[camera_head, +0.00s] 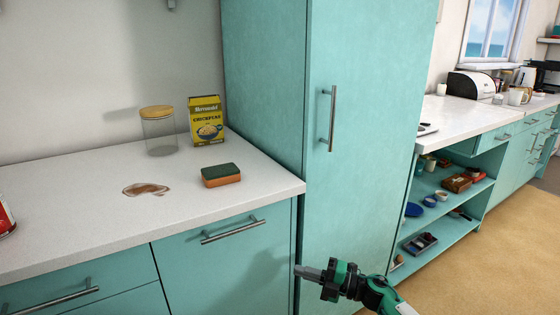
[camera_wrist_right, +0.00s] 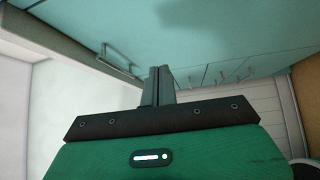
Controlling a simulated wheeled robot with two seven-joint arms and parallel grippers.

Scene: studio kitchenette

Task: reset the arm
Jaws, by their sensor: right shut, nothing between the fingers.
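My right gripper (camera_head: 312,271) is low in front of the teal cabinets, below the right front corner of the white counter, at the lower right of the head view. Its fingers point left in that view. In the right wrist view its two fingers (camera_wrist_right: 158,86) are closed together with nothing between them. My left gripper does not show in either view.
A green and orange sponge (camera_head: 221,175), a brown stain (camera_head: 146,190), a lidded glass jar (camera_head: 160,132) and a yellow chickpea box (camera_head: 206,121) are on the counter (camera_head: 90,215). A tall teal cabinet (camera_head: 320,90) stands beside it. Open floor (camera_head: 490,260) lies to the right.

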